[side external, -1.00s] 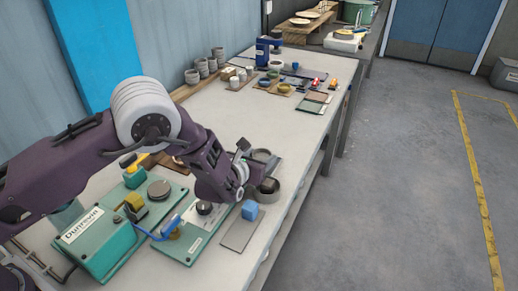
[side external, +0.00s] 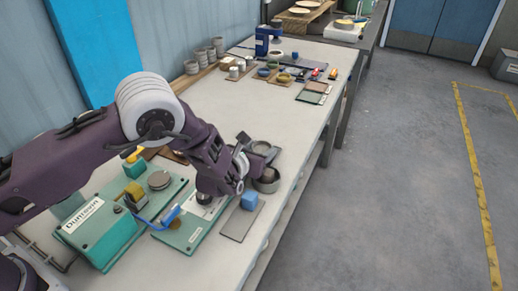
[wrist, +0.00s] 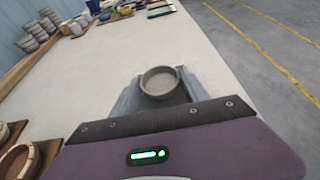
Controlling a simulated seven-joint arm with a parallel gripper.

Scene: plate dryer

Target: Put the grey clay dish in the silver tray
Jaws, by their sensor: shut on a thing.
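My gripper (wrist: 160,92) is shut on the grey clay dish (wrist: 159,82), a small round dish that sits upright between the pale fingers in the wrist view. In the side view my gripper is low near the right edge of the bench, and a round dark grey dish (side external: 266,181) shows at its end. I cannot tell whether the dish touches the bench top. I cannot make out the silver tray for certain in either view.
A flat grey plate (side external: 233,228) with a blue block (side external: 249,201) lies just in front of my gripper. A green machine (side external: 98,236) stands at left. Cup stacks (side external: 192,67) and small bowls fill the far end. The middle bench top (side external: 235,105) is clear.

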